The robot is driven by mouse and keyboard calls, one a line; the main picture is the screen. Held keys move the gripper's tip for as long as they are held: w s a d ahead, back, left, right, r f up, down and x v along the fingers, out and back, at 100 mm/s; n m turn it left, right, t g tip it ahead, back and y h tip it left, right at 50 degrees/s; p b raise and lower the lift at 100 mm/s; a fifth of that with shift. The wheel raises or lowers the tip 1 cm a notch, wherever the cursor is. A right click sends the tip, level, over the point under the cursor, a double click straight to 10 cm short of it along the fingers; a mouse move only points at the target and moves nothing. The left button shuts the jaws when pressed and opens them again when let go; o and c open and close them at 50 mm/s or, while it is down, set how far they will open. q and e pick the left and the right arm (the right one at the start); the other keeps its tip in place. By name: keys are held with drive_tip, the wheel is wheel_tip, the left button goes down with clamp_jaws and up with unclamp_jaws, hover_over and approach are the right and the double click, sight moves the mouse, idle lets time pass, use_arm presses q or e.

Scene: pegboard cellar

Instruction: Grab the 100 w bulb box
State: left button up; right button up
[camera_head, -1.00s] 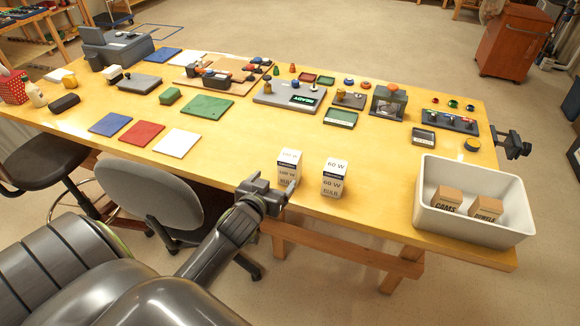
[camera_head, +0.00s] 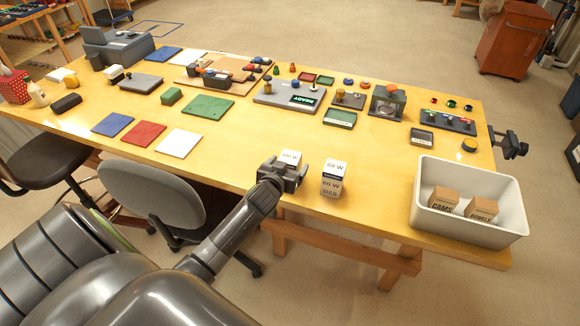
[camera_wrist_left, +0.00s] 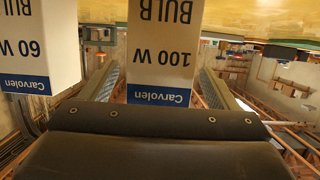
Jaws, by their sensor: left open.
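The 100 W bulb box (camera_head: 290,157) is white with a blue band and stands upright near the table's front edge. My left gripper (camera_head: 285,174) is open in front of it and hides most of it in the head view. In the left wrist view the 100 W box (camera_wrist_left: 160,50) shows upside down between the two fingers of the gripper (camera_wrist_left: 160,90), with its label readable. A similar 60 W bulb box (camera_head: 334,180) stands just to the right; it also shows at the left of the wrist view (camera_wrist_left: 38,45). My right gripper is not in view.
A white bin (camera_head: 424,198) with two brown boxes, marked CAMS (camera_head: 443,200) and DOWELS (camera_head: 481,208), stands at the table's right end. Red (camera_head: 143,133), blue (camera_head: 112,124) and white (camera_head: 177,143) squares lie to the left. Yellow tabletop (camera_head: 240,150) is bare left of the boxes.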

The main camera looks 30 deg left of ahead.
use_arm(q)
drive_tip(key=shift+x, duration=1.05)
drive_tip(key=c, duration=1.1)
drive_tip(key=shift+r, duration=0.1)
